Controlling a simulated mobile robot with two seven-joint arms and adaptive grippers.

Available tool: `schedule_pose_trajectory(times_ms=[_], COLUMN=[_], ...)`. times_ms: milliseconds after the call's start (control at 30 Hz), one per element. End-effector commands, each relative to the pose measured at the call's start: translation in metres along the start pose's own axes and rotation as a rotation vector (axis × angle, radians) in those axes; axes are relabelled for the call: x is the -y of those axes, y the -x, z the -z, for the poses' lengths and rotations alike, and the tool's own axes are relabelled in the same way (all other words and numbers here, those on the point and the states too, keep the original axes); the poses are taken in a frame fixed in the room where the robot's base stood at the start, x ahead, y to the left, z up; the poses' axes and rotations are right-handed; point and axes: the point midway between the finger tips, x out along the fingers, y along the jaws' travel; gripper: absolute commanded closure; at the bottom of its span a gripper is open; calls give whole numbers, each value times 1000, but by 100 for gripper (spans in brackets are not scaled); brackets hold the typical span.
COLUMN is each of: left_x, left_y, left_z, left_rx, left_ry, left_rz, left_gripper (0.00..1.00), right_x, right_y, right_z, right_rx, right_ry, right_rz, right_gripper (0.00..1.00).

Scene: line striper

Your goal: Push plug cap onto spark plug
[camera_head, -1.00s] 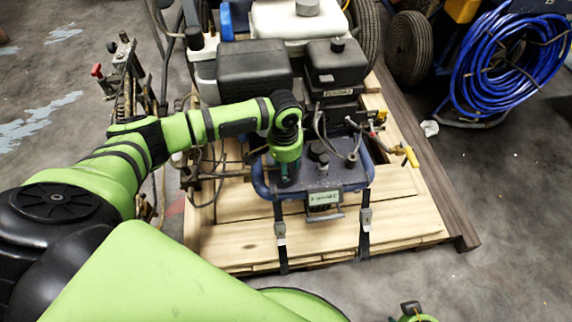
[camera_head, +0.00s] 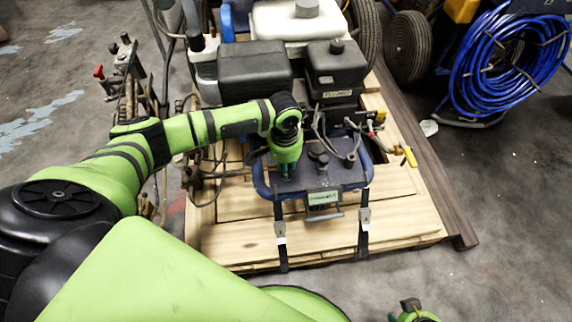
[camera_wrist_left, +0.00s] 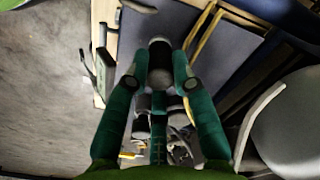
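My left gripper (camera_head: 287,174) points down at the left part of the dark blue tank top (camera_head: 300,186). In the left wrist view, its two green fingers (camera_wrist_left: 160,70) stand apart on either side of a dark, round-ended piece (camera_wrist_left: 160,52). I cannot tell whether they press on it, or whether it is the plug cap. I cannot pick out the spark plug with certainty. Dark cables (camera_head: 322,124) loop in front of the black engine (camera_head: 337,66). Black knobs (camera_head: 318,153) stand on the tank just right of the gripper. My right gripper's fingers do not show.
The machine stands on a wooden pallet (camera_head: 240,240), with straps (camera_head: 364,228) at the tank's front. A yellow-handled valve (camera_head: 409,156) sticks out at the right. A blue hose coil (camera_head: 510,55) is at the far right.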

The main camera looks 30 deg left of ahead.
Motion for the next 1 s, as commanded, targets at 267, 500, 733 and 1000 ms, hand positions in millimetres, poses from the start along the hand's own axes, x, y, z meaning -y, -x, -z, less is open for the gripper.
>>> schedule_pose_trajectory(times_ms=[267, 500, 733, 1000], left_x=[0, 0, 0, 0], left_y=[2, 6, 8, 11], left_z=[0, 0, 0, 0], left_rx=[1, 1, 0, 0], left_ry=[0, 1, 1, 0], left_rz=[0, 1, 0, 0], left_gripper=[100, 100, 100, 100], right_x=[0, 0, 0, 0], right_y=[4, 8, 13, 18], right_z=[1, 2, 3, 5], right_rx=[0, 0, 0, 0], right_ry=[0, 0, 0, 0], right_rz=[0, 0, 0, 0], right_gripper=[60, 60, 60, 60])
